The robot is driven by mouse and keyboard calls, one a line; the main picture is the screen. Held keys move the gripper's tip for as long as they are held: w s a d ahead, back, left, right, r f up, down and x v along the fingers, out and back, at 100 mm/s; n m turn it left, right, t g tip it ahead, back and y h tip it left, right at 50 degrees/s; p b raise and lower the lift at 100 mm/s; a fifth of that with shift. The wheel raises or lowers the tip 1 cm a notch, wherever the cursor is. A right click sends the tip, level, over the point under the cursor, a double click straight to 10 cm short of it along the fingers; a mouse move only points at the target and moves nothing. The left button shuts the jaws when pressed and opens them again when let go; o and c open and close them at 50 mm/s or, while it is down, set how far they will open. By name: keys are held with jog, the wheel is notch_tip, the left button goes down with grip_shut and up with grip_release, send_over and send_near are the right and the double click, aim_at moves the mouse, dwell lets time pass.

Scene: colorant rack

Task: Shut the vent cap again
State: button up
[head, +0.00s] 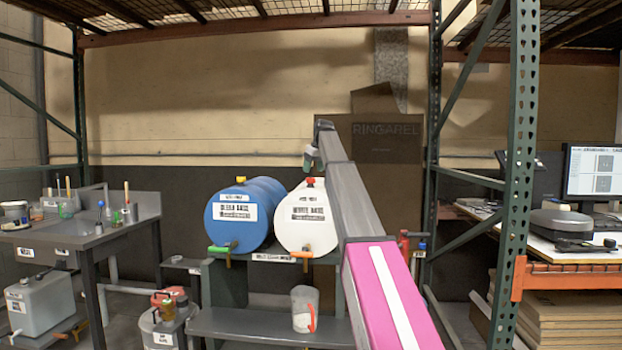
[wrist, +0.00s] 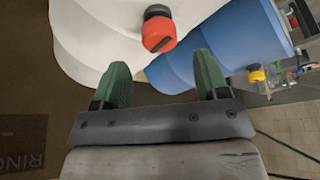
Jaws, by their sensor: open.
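A white drum (head: 306,222) lies on its side on a stand, with a red vent cap (head: 310,181) on its top. In the wrist view the red cap (wrist: 159,34) has a dark slot across its face and sits on a black neck. I cannot tell whether it is open or shut. My gripper (head: 308,160) is just above the red cap. In the wrist view its green fingers (wrist: 161,66) are apart and empty, and the cap is just beyond the fingertips, between their lines. A blue drum (head: 236,218) with a yellow cap (head: 240,180) lies beside it at left.
Taps stick out of the drum fronts, green on the blue drum (head: 218,249) and orange on the white one (head: 302,254). A green rack upright (head: 515,180) stands at right. A white jug (head: 304,308) is on the low grey shelf (head: 250,325) below. A sink bench (head: 80,235) is at left.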

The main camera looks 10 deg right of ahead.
aim_at(311, 181)
jog(key=x, duration=0.4)
jog(key=shift+w+a+f, duration=0.1)
jog(key=shift+f, duration=0.3)
jog(key=c, duration=0.9)
